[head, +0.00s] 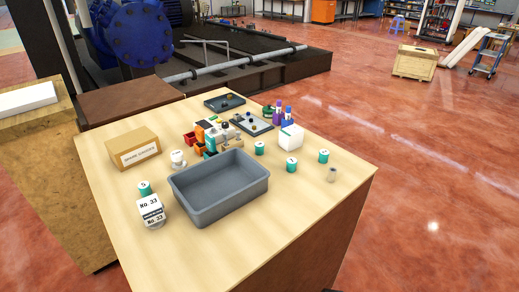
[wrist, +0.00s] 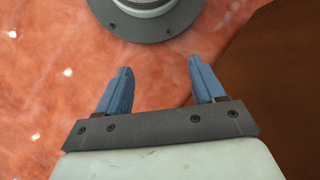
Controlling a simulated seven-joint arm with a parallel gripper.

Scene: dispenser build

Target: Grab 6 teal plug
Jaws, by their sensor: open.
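Several small teal plugs with white numbered tops stand on the wooden table. One teal plug (head: 259,149) is just right of the grey bin's far corner. Another teal plug (head: 291,166) and a third teal plug (head: 323,157) stand farther right. One more teal plug (head: 145,188) is at the left, behind a white No. 33 container. The numbers are too small to read surely. My gripper (wrist: 160,67) shows in the wrist view, with its two blue fingers apart and nothing between them. Below it is red floor; no plug is in that view. The head view does not show my gripper.
An empty grey bin (head: 232,207) fills the table's middle. A cardboard box (head: 133,148), the No. 33 container (head: 150,211) and a white jar (head: 178,159) stand left. Coloured small bins, dark trays (head: 224,102), bottles (head: 278,113) and a white box (head: 291,138) crowd the back.

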